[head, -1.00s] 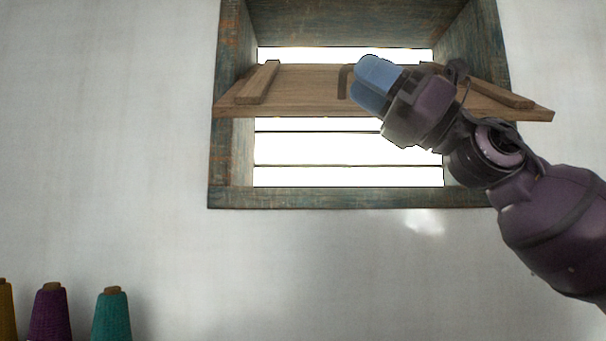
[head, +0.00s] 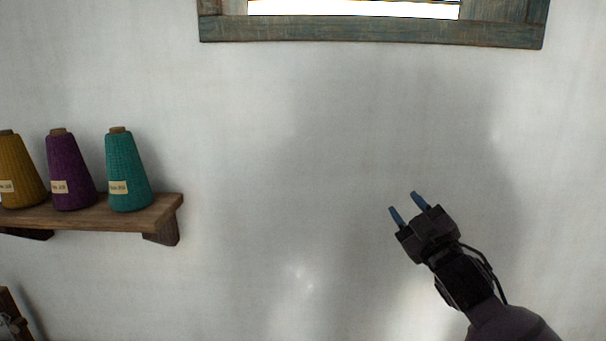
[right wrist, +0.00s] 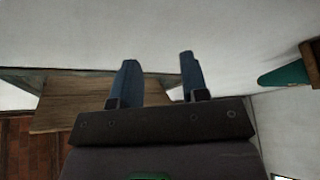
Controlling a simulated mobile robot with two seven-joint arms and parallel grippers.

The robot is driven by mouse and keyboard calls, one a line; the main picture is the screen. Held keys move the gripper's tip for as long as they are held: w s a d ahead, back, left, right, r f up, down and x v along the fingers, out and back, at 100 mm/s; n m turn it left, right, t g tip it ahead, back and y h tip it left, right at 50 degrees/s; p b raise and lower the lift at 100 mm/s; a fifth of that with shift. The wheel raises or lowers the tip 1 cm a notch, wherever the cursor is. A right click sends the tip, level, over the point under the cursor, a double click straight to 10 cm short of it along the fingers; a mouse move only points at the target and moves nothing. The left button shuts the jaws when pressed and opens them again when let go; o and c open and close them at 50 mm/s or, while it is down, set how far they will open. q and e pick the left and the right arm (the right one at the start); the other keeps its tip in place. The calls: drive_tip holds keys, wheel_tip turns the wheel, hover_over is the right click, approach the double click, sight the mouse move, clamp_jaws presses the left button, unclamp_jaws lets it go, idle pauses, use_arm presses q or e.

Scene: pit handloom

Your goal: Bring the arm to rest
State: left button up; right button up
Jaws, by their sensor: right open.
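My right gripper (head: 408,208) is in the lower right of the head view, in front of the bare white wall. Its two blue fingers are apart with nothing between them, and they point up and to the left. In the right wrist view the gripper (right wrist: 158,82) also shows open and empty, with the wall beyond its fingers. My left gripper is in neither view.
A wooden shelf (head: 95,216) at the left holds yellow (head: 20,170), purple (head: 70,172) and teal (head: 128,172) yarn cones. A window frame (head: 370,30) crosses the top. The wall (head: 290,150) between shelf and gripper is clear. The wooden window shutter (right wrist: 75,105) shows in the wrist view.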

drive_tip(key=s+d+f+m+g+h, duration=0.1)
drive_tip(key=s+f+m, duration=0.1)
drive_tip(key=f, duration=0.5)
drive_tip(key=s+d+f+m+g+h, duration=0.1)
drive_tip(key=s+d+f+m+h, duration=0.1)
drive_tip(key=f, duration=0.5)
drive_tip(key=s+d+f+m+g+h, duration=0.2)
drive_tip(key=s+f+m+g, duration=0.1)
drive_tip(key=s+f, duration=1)
drive_tip(key=s+d+f+m+g+h, duration=0.2)
drive_tip(key=s+f+m+g, duration=0.1)
drive_tip(key=s+f, duration=1.1)
drive_tip(key=shift+d+f+m+g, duration=0.25)
drive_tip(key=shift+f+m+g, duration=0.15)
drive_tip(key=shift+g, duration=0.1)
